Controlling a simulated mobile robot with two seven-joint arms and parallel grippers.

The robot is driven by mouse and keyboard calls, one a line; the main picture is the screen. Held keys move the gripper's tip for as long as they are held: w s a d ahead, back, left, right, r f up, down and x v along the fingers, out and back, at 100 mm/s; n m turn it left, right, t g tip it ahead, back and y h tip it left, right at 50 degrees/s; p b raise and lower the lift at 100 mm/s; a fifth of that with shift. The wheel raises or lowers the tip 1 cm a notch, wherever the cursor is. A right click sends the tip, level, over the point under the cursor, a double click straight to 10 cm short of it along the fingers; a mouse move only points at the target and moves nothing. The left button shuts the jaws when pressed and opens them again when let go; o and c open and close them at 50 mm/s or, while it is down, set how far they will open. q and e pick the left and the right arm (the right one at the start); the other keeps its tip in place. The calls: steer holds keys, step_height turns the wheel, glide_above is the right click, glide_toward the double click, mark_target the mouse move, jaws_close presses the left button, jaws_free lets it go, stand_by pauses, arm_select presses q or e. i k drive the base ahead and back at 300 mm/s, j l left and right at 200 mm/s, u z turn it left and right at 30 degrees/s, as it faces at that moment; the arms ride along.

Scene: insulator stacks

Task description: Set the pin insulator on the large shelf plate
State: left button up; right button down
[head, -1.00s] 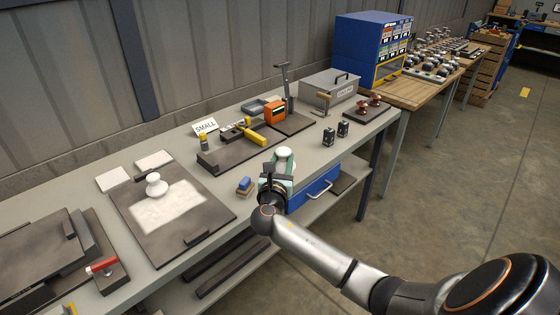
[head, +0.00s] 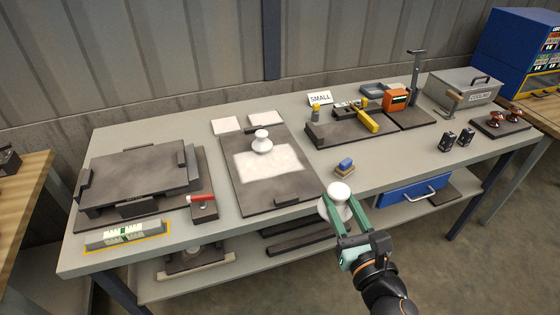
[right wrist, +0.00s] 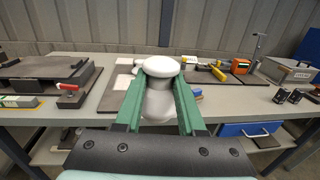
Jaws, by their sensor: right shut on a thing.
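My right gripper (head: 338,212) is shut on a white pin insulator (head: 340,190), held in front of the table's front edge. In the right wrist view the insulator (right wrist: 160,90) stands upright between the two green fingers, its round cap upward. A second white insulator (head: 262,142) stands on a pale patch on a dark plate (head: 238,190) on the table top. On the lower shelf, at left, a dark plate with a light-coloured edge (head: 195,260) is partly hidden under the table top. I cannot tell whether it is the large shelf plate. My left gripper is not in view.
Dark bars (head: 305,236) lie on the lower shelf. A blue drawer (head: 415,190) hangs at right. A blue block (head: 345,165) sits near the table's front edge. A raised dark fixture (head: 135,172) and a red-handled piece (head: 202,205) occupy the left end.

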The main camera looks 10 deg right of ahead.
mark_target(273, 174)
steer(key=i+l, duration=0.1)
steer(key=l, duration=0.4)
steer(key=i+l, duration=0.1)
steer(key=l, duration=0.4)
steer(key=i+l, duration=0.1)
steer(key=l, duration=0.4)
steer(key=l+u, duration=0.45)
steer(key=l, duration=0.15)
steer(key=u, duration=1.45)
steer(key=i+l, duration=0.05)
